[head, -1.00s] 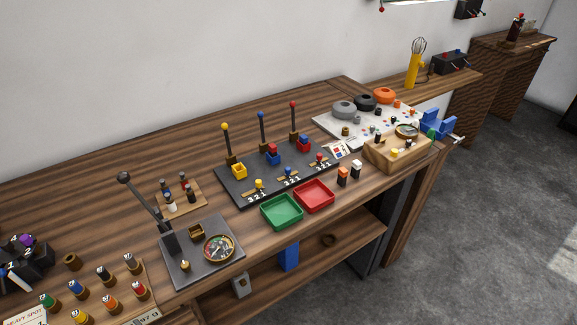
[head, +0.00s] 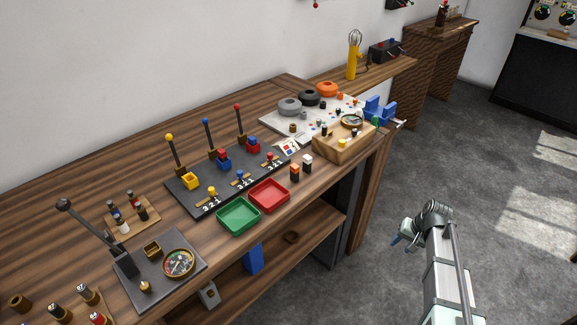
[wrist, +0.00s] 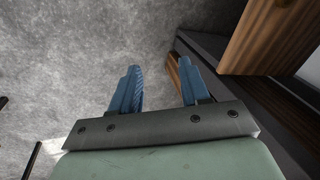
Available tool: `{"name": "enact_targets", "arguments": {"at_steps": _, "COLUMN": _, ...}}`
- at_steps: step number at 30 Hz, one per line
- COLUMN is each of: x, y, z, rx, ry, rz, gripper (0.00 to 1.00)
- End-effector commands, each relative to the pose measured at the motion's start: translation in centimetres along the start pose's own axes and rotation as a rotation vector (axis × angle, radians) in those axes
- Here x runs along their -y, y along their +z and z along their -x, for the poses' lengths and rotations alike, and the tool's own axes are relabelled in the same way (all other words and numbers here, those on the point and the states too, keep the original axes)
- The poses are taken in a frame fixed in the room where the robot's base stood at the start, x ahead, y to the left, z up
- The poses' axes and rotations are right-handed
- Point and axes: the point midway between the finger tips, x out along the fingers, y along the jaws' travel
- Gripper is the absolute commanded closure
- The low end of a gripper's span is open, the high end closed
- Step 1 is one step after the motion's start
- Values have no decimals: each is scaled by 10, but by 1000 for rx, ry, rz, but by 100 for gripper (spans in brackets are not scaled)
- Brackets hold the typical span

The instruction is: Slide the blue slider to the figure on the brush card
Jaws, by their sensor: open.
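The blue slider (head: 240,175) is a small blue knob on the middle numbered scale of a dark panel (head: 190,206), between a yellow slider (head: 211,191) and a red slider (head: 270,157). White digits mark each scale; the exact setting is too small to tell. My gripper (head: 400,236) is right of the bench, over the floor, far from the slider. In the wrist view its blue fingers (wrist: 160,88) are apart with nothing between them.
A green tray (head: 238,229) and a red tray (head: 283,207) lie in front of the panel. Tall levers with yellow, blue and red balls stand behind the sliders. A wooden block with a dial (head: 345,150) is right. Floor around my gripper is clear.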

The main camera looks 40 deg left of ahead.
Motion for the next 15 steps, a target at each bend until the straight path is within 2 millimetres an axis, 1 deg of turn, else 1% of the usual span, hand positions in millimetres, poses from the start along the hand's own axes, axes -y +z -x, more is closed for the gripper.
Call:
{"name": "enact_targets", "arguments": {"at_steps": 1, "x": 20, "y": -17, "z": 14, "rx": -21, "ry": -11, "rz": 21, "gripper": 54}}
{"name": "enact_targets", "arguments": {"at_steps": 5, "x": 66, "y": -46, "z": 49, "rx": -68, "ry": -43, "rz": 68, "gripper": 54}}
{"name": "enact_targets", "arguments": {"at_steps": 6, "x": 80, "y": -54, "z": 61, "rx": -82, "ry": -53, "rz": 82, "gripper": 54}}
{"name": "enact_targets", "arguments": {"at_steps": 11, "x": 142, "y": -82, "z": 109, "rx": -136, "ry": -96, "rz": 142, "gripper": 54}}
{"name": "enact_targets", "arguments": {"at_steps": 12, "x": 157, "y": -88, "z": 123, "rx": -150, "ry": -107, "rz": 157, "gripper": 54}}
{"name": "enact_targets", "arguments": {"at_steps": 14, "x": 181, "y": -95, "z": 142, "rx": -169, "ry": -123, "rz": 179, "gripper": 54}}
{"name": "enact_targets", "arguments": {"at_steps": 15, "x": 196, "y": -99, "z": 155, "rx": -181, "ry": -135, "rz": 193, "gripper": 54}}
